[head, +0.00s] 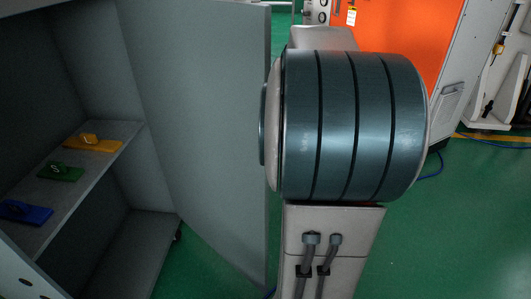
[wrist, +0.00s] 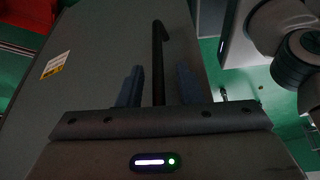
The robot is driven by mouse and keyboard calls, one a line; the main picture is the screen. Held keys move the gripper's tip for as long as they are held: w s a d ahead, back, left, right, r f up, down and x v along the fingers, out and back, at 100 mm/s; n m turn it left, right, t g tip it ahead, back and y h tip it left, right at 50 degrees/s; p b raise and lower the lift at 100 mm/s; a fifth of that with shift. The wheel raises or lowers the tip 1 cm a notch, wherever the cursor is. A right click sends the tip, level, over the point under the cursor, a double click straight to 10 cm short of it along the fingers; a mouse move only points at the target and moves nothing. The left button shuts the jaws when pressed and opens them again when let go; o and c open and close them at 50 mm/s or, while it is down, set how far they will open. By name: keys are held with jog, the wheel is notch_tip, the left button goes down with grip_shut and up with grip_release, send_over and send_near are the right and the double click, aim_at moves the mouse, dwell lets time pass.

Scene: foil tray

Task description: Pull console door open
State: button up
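The console door (head: 205,110) is a tall grey panel in the head view, standing swung open from the console (head: 22,70), whose inside is visible. In the wrist view the door's outer face (wrist: 95,60) fills the middle, with a dark bar handle (wrist: 158,50) on it. My gripper (wrist: 160,80) is open, with one finger on each side of the handle. Small gaps show between the fingers and the bar. In the head view, the gripper and handle are hidden behind the door and my arm.
Inside the console, a shelf (head: 75,195) holds yellow (head: 93,144), green (head: 60,172) and blue (head: 25,211) pieces. My arm fills the centre of the head view beside the door's edge. An orange panel (head: 410,40) stands behind. Green floor (head: 460,220) is clear at right.

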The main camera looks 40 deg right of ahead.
jog(key=p+v, duration=0.5)
jog(key=v, duration=0.8)
